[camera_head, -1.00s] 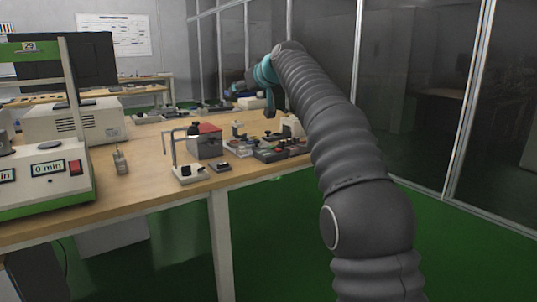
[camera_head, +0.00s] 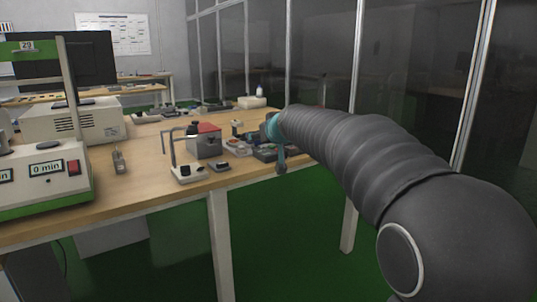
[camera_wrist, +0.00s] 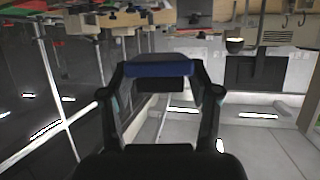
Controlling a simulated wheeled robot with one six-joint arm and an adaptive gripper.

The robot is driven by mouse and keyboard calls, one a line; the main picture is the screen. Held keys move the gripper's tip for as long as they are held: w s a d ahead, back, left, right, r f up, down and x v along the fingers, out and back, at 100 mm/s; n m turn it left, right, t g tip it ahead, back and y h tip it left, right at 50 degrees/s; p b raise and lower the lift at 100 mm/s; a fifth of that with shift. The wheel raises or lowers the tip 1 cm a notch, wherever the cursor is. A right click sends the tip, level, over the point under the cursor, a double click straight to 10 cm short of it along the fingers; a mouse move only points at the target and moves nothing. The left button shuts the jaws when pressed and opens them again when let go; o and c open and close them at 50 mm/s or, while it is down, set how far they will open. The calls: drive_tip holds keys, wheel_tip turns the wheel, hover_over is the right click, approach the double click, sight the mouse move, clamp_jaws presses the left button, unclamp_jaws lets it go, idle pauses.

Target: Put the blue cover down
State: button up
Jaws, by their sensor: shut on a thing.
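The blue cover (camera_wrist: 150,71) is a flat blue piece in the wrist view, held crosswise between the two fingers of my gripper (camera_wrist: 161,70). My gripper is shut on it, and a dark part shows just below it. In the head view, my gripper (camera_head: 281,160) hangs low by the table's front right edge, near the parts there. The cover cannot be made out in the head view.
The wooden table (camera_head: 130,195) carries a grey box with a red top (camera_head: 205,140), a small stand (camera_head: 185,172) and several small parts. A timer device (camera_head: 50,170) stands at left. Glass partitions (camera_head: 320,50) stand behind. Bare wood shows at the front left.

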drive_tip(key=s+d+f+m+h, duration=0.2)
drive_tip(key=s+d+f+h, duration=0.1)
drive_tip(key=f, duration=0.9)
drive_tip(key=s+d+f+m+h, duration=0.3)
drive_tip(key=s+d+f, duration=0.3)
drive_tip(key=f, duration=0.6)
drive_tip(key=s+d+f+m+h, duration=0.2)
drive_tip(key=s+d+f, duration=0.2)
drive_tip(key=d+f, duration=0.4)
wheel_tip(320, 180, down, 4)
drive_tip(key=shift+s+f+m+h, duration=0.1)
drive_tip(key=shift+s+m+h, duration=0.2)
drive_tip(key=shift+s+h, duration=0.1)
